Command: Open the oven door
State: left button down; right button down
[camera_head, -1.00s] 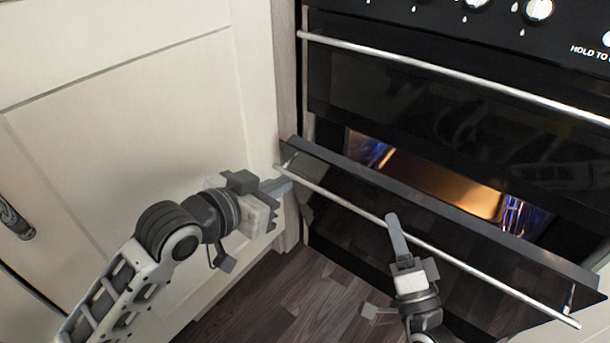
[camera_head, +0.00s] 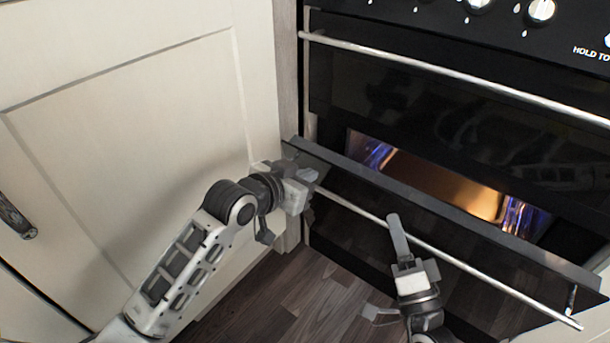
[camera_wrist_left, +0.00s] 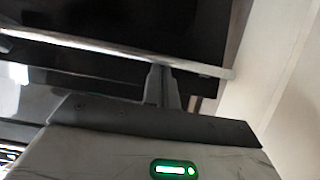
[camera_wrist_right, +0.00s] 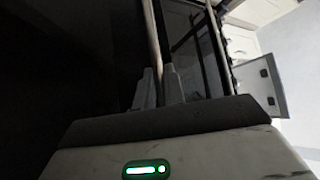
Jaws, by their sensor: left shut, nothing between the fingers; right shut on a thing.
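The black lower oven door (camera_head: 450,235) is partly open, its top edge tilted out from the oven front. The lit oven cavity (camera_head: 440,185) shows above it. A silver handle bar (camera_head: 480,267) runs along the door's front. My right gripper (camera_head: 397,232) is shut on this bar near its middle; the bar (camera_wrist_right: 152,35) runs between its fingers in the right wrist view. My left gripper (camera_head: 308,180) is at the door's upper left corner, shut and empty. Its fingers (camera_wrist_left: 163,85) show closed together in the left wrist view; contact with the door is unclear.
A closed upper door with its own silver bar (camera_head: 450,73) and a row of knobs (camera_head: 541,10) are above. A cream cabinet (camera_head: 130,130) with a dark handle (camera_head: 15,215) stands close on the left. The wooden floor (camera_head: 290,305) below is clear.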

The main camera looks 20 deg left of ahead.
jog(key=shift+w, duration=0.1)
jog(key=c, duration=1.5)
grip_release()
pick_arm(q)
jog(key=shift+s+a+f, duration=0.2)
jog(key=shift+s+f, duration=0.05)
jog(key=shift+s, duration=0.3)
jog(key=shift+s+a+f, duration=0.15)
jog(key=shift+s+f, duration=0.1)
jog(key=shift+s, duration=0.25)
